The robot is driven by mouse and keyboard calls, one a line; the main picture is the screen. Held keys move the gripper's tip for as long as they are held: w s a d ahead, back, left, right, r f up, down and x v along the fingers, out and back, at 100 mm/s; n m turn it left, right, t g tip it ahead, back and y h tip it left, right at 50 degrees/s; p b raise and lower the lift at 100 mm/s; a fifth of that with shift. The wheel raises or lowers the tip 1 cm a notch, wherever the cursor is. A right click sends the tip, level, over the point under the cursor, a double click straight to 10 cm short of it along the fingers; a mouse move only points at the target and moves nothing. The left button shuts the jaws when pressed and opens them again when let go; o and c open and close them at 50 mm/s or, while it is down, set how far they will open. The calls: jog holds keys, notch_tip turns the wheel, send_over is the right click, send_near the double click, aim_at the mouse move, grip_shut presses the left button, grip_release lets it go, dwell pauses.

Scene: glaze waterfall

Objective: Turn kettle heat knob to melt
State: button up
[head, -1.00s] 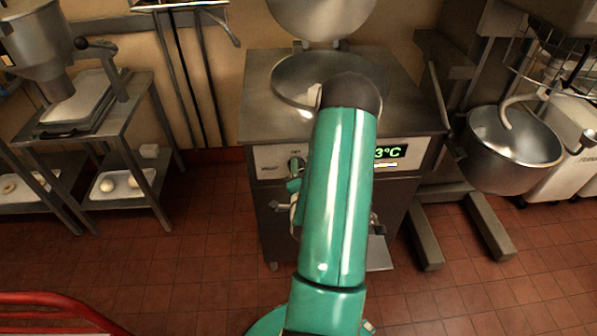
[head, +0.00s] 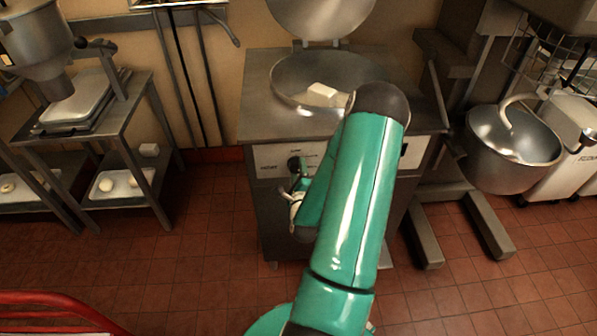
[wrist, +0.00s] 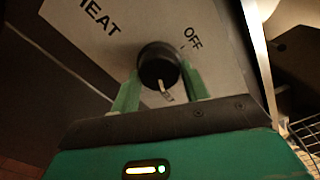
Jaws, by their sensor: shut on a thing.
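The black heat knob (wrist: 158,65) is on the kettle's pale front panel, between the two green fingers of my gripper (wrist: 161,76). My gripper is shut on the knob. The knob's white pointer mark points down in the wrist view, away from the OFF label at upper right. The word HEAT is partly cut off at upper left. No melt label can be read there. In the head view the knob (head: 294,163) shows at the left of the panel, with my gripper (head: 298,184) just below it. My arm covers the panel's middle and most of its right part.
The steel kettle (head: 284,112) has its lid (head: 318,14) raised, and a pale block (head: 321,91) lies in its bowl. A mixer bowl (head: 512,140) stands at right. A steel table (head: 50,135) with a press stands at left. A red rail (head: 50,298) is at front left.

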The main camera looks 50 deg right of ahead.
jog(key=shift+d+m, duration=0.1)
jog(key=shift+m, duration=0.6)
jog(key=o, duration=1)
jog(key=shift+w, duration=0.1)
jog(key=shift+a, duration=0.25)
